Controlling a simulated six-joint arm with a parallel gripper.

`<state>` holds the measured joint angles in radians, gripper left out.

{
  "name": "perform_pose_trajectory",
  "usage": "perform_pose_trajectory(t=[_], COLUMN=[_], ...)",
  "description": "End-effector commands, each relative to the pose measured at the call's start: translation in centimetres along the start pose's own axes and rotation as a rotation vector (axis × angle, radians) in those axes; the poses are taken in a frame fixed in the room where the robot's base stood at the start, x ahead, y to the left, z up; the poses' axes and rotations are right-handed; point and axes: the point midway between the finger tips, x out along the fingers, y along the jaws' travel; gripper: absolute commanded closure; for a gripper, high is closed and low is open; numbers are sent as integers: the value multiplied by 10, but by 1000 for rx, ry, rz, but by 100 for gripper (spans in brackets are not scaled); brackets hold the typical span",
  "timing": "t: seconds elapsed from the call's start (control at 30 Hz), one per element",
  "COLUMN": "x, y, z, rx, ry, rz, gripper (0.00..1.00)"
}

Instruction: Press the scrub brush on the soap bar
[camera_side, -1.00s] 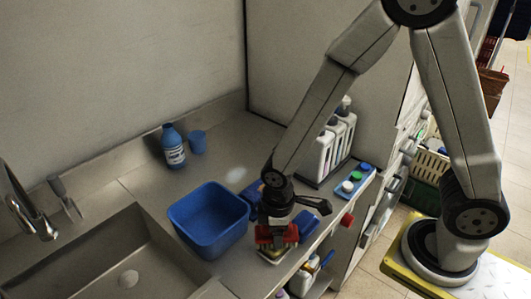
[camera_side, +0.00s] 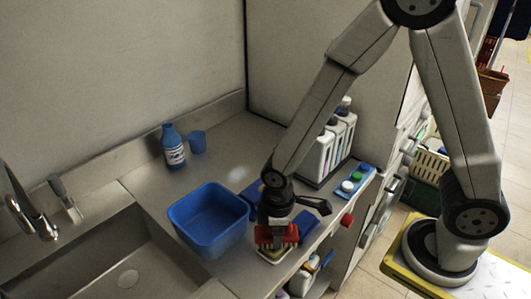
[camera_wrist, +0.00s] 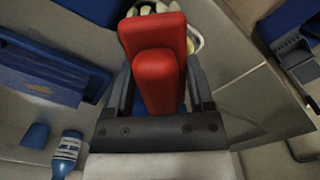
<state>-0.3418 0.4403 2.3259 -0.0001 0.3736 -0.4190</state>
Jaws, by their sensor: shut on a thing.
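My gripper (camera_side: 277,226) is shut on the red-handled scrub brush (camera_side: 277,238), just above the front part of the counter. In the wrist view the brush's red handle (camera_wrist: 160,65) stands between the two dark fingers and hides most of what lies beyond it. A pale, yellowish piece (camera_side: 274,258) lies directly under the brush in the side view and looks like the soap bar or its dish. Its pale edge also shows beyond the handle in the wrist view (camera_wrist: 196,40). I cannot tell whether the bristles touch the soap.
A blue tub (camera_side: 188,232) stands just left of my gripper, close to it. Behind are a blue bottle (camera_side: 173,148) and blue cup (camera_side: 197,142). White bottles (camera_side: 321,155) and a blue tray (camera_side: 363,171) with coloured caps stand at right. The sink (camera_side: 95,262) is at left.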

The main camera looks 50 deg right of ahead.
Motion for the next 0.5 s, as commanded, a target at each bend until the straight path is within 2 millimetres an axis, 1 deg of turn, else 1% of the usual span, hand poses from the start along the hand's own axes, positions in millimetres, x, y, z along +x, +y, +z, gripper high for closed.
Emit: perform_pose_trajectory(t=[0.27,0.5], x=[0,-12], y=[0,0], z=[1,0], rx=[0,0], ry=[-4,-1], rz=[-2,0], gripper=[80,80])
